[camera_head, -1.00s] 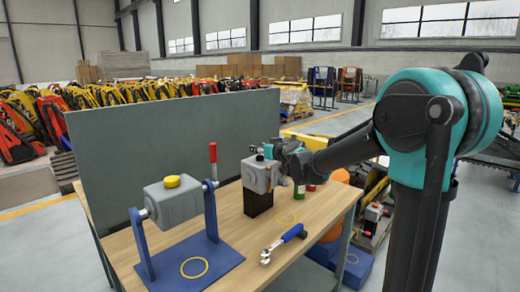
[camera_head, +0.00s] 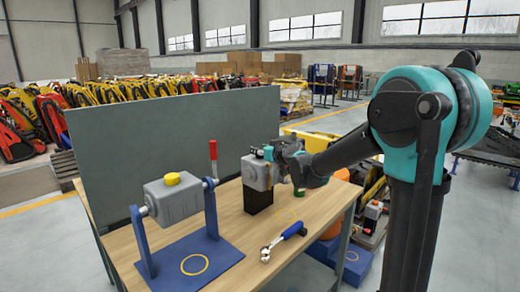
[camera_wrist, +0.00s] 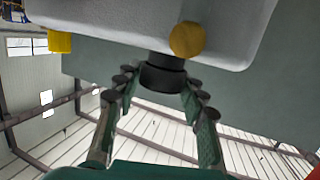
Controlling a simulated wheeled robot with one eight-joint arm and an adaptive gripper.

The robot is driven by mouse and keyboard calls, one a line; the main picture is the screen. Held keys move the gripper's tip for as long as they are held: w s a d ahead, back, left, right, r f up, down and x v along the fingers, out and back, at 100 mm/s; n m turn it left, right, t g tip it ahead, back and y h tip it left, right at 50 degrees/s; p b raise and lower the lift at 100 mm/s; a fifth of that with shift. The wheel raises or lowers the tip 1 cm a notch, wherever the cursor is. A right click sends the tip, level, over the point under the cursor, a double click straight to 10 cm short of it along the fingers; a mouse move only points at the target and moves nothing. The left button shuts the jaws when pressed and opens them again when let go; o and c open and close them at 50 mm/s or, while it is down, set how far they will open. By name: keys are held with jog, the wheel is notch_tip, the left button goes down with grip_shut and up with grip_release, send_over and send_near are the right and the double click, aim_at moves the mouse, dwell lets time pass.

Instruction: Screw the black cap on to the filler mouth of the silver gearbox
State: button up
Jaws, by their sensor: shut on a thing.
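A silver gearbox (camera_head: 257,176) stands on a black block (camera_head: 258,201) on the bench. My gripper (camera_head: 268,153) is at its upper right side. In the wrist view my gripper (camera_wrist: 160,82) has its fingers on either side of the black cap (camera_wrist: 162,76), shut on it. The cap is against or very close to the pale gearbox body (camera_wrist: 130,18); the filler mouth is hidden, and I cannot tell whether the threads engage. A round yellow part (camera_wrist: 187,40) and a yellow block-like part (camera_wrist: 60,41) show on the gearbox.
A second grey housing with a yellow cap (camera_head: 172,179) hangs in a blue stand (camera_head: 205,262) with a red-handled lever (camera_head: 213,155). A blue-handled wrench (camera_head: 284,240) lies at the bench's front. A dark green panel (camera_head: 150,140) stands behind.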

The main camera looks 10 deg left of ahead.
jog(key=shift+f, duration=0.6)
jog(key=o, duration=0.9)
jog(key=v, duration=1.2)
jog(key=s+d+f+m+g+h, duration=0.2)
jog(key=s+d+f+g+h, duration=0.1)
jog(key=s+d+f, duration=0.4)
jog(key=s+d+f+m+g+h, duration=0.2)
jog(key=s+d+f, duration=0.6)
jog(key=s+f, duration=0.4)
jog(key=s+d+f+m+g+h, duration=0.3)
jog(key=s+d+f+h, duration=0.1)
jog(key=s+d+f, duration=0.3)
jog(key=shift+s+d+f+g, duration=0.2)
jog(key=shift+s+f+g, duration=0.2)
jog(key=shift+s+f, duration=0.85)
